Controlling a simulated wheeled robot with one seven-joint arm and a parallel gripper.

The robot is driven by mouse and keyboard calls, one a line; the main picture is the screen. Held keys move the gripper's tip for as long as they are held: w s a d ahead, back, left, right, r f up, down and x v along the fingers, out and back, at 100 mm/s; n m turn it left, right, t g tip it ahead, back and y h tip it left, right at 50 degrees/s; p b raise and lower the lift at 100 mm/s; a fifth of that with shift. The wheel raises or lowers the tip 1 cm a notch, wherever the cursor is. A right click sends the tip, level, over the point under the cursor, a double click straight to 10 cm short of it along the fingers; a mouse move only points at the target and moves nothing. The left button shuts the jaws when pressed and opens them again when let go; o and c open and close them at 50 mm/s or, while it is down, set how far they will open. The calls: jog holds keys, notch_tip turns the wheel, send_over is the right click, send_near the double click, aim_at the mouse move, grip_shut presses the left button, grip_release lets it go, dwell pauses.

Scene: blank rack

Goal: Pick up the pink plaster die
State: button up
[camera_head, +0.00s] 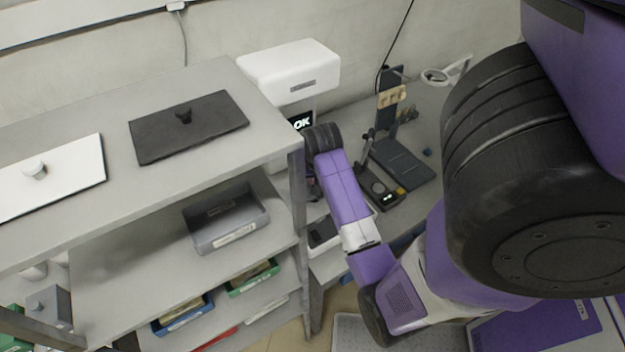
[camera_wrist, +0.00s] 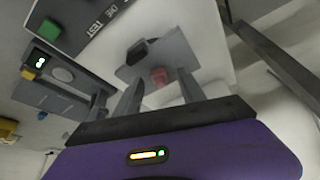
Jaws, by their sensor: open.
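The pink die (camera_wrist: 158,76) shows in the wrist view as a small pinkish-red block. It sits at the near end of a grey plate, beside a dark rounded piece (camera_wrist: 137,51). My gripper (camera_wrist: 160,83) is open, with one finger on each side of the die in the picture. I see no finger touching the die, and how far apart they are in depth is hard to tell. In the head view my arm reaches down in front of the white machine (camera_head: 288,66); the fingers are mostly hidden there and I cannot make out the die.
In the wrist view a grey panel with a green button (camera_wrist: 49,31) and a small display unit (camera_wrist: 41,62) stand at left. A grey bar (camera_wrist: 285,60) crosses at right. In the head view a grey shelf rack (camera_head: 110,85) stands left, close to my arm.

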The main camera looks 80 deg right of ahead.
jog(key=shift+d+f, duration=0.2)
jog(key=shift+f, duration=0.3)
grip_shut()
